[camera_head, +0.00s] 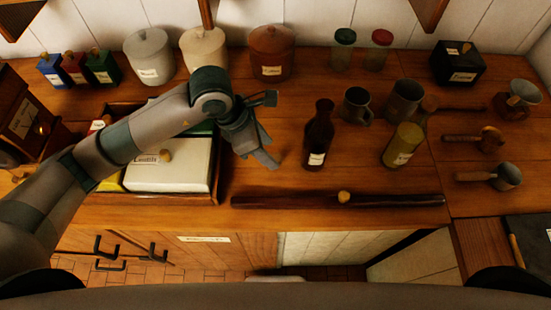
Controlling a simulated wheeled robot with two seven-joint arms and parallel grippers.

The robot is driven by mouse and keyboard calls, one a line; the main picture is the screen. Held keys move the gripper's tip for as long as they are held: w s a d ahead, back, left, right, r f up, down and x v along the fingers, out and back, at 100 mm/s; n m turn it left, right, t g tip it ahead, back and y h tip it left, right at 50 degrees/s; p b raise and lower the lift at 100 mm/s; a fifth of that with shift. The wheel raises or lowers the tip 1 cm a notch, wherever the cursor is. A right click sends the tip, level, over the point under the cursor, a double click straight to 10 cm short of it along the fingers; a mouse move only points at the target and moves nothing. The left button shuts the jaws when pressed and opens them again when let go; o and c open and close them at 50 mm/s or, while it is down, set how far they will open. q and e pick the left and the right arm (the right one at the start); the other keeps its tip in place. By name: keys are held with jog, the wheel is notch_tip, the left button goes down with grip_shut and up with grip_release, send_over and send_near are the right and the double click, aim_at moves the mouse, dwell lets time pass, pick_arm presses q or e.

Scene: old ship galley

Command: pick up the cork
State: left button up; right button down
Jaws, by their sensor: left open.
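A small tan, cork-like piece (344,197) sits at the dark bar along the counter's front edge; I cannot tell if it lies on the bar or against it. A similar tan piece (165,155) shows on the white labelled box at left, and it may be a knob. My left gripper (268,131) is open and empty over the counter, between the box and the dark bottle. It is left of and behind the piece at the bar, apart from it. My right gripper is out of view.
The white box (185,177) sits in a wooden tray. Bare counter lies between the two bottles.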

pick_arm(q)
jog(key=shift+f, duration=0.1)
jog(key=shift+w+a+b+x, duration=0.15)
jog(key=shift+b+x, duration=0.3)
jog(key=shift+x, duration=0.85)
jog(key=shift+w+a+b+x, duration=0.1)
jog(key=shift+b+x, duration=0.3)
jog(key=shift+x, duration=0.85)
jog(key=c, duration=1.1)
